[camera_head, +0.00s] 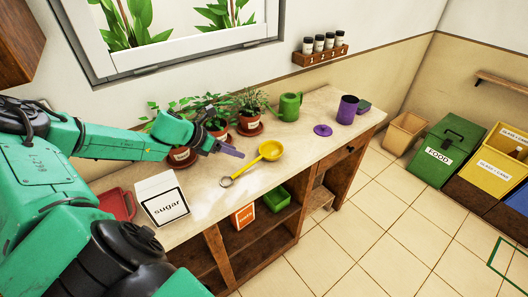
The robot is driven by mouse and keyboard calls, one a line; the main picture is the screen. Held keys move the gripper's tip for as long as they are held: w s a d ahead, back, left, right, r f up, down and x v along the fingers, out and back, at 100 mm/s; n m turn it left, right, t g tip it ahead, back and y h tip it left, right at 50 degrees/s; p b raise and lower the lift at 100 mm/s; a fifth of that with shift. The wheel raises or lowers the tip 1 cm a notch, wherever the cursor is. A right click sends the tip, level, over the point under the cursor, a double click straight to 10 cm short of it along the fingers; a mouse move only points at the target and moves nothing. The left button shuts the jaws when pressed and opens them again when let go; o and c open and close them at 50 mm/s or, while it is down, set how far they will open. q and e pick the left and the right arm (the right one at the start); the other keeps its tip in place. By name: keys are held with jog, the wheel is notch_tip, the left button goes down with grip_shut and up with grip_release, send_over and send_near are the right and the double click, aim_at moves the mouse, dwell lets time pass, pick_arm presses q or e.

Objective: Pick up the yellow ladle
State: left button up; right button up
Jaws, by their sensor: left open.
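The yellow ladle (270,150) lies on the pale counter (298,155). Its bowl is toward the back right, and its handle runs to the front left, ending in a ring. My left gripper (226,127) is open and empty above the back part of the counter, left of the ladle's bowl, near the potted plants. One finger extends toward the ladle, and a gap shows between them. The gripper partly hides the plants behind it. My right gripper is not in view.
A white sugar box (162,199) and a red item (120,204) stand at the counter's left. Potted plants (249,125), a green watering can (290,106), a purple lid (323,130) and a purple canister (347,109) stand behind and right. Shelves below hold a green container (276,199).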

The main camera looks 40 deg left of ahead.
aim_at(252, 165)
pick_arm(q)
jog(key=b+x, duration=0.1)
jog(key=x, duration=0.3)
jog(key=shift+w+f, duration=0.15)
jog(key=shift+f, duration=0.2)
jog(key=shift+w+f, duration=0.15)
jog(key=shift+f, duration=0.05)
jog(key=b+x, duration=0.2)
jog(key=b, duration=0.1)
jog(key=b+x, duration=0.2)
jog(key=b, duration=0.1)
jog(key=shift+f+b, duration=0.3)
jog(key=shift+f, duration=0.15)
jog(key=shift+w+d, duration=0.2)
jog(key=shift+w, duration=0.05)
jog(key=shift+w+r, duration=0.1)
jog(key=shift+r, duration=0.2)
grip_shut()
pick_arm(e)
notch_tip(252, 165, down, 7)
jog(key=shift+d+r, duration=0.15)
